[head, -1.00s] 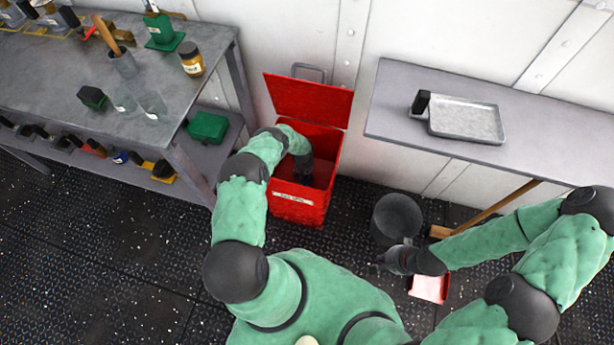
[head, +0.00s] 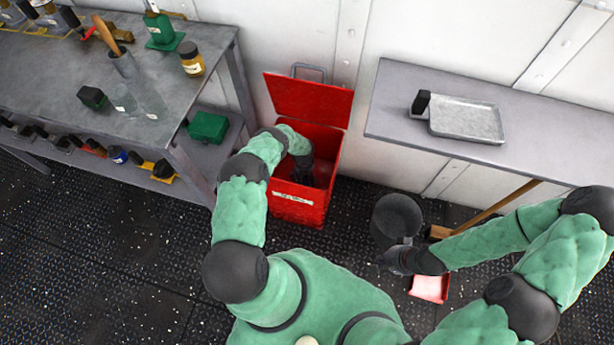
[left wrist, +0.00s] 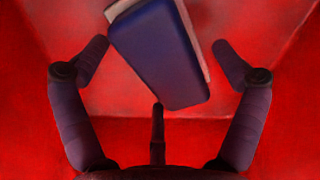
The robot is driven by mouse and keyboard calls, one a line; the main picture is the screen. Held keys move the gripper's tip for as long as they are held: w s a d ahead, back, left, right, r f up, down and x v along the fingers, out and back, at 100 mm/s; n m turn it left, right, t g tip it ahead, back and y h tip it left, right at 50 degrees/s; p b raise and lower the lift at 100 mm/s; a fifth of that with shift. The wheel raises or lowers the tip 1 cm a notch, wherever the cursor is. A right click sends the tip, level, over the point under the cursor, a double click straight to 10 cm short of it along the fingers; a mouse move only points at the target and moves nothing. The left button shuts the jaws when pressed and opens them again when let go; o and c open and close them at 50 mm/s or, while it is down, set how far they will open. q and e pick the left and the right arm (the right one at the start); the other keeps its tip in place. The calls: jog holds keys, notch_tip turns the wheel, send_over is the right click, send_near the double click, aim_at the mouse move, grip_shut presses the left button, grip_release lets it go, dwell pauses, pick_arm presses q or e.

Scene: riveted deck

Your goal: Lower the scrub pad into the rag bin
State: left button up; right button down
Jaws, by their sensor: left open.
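The red rag bin (head: 299,212) stands on the floor between the two benches, with its lid (head: 308,101) raised at the back. My left arm reaches down into it, and my left gripper (head: 307,182) is inside. In the left wrist view the scrub pad (left wrist: 160,55), dark blue with a pale layer along its edge, lies tilted inside the bin's red walls. The open fingers of my left gripper (left wrist: 160,58) stand on either side of it, with gaps visible. The pad is hidden in the head view. My right gripper (head: 386,260) is near the grey bucket; its fingers are unclear.
The grey bucket (head: 397,217) and a red dustpan (head: 430,288) are on the floor at right. A bench (head: 470,150) at right holds a metal tray (head: 467,120). A left bench (head: 60,85) carries jars, glasses and a dark block (head: 92,97).

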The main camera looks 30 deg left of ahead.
pick_arm(q)
notch_tip(320, 180, up, 12)
dwell(0.7)
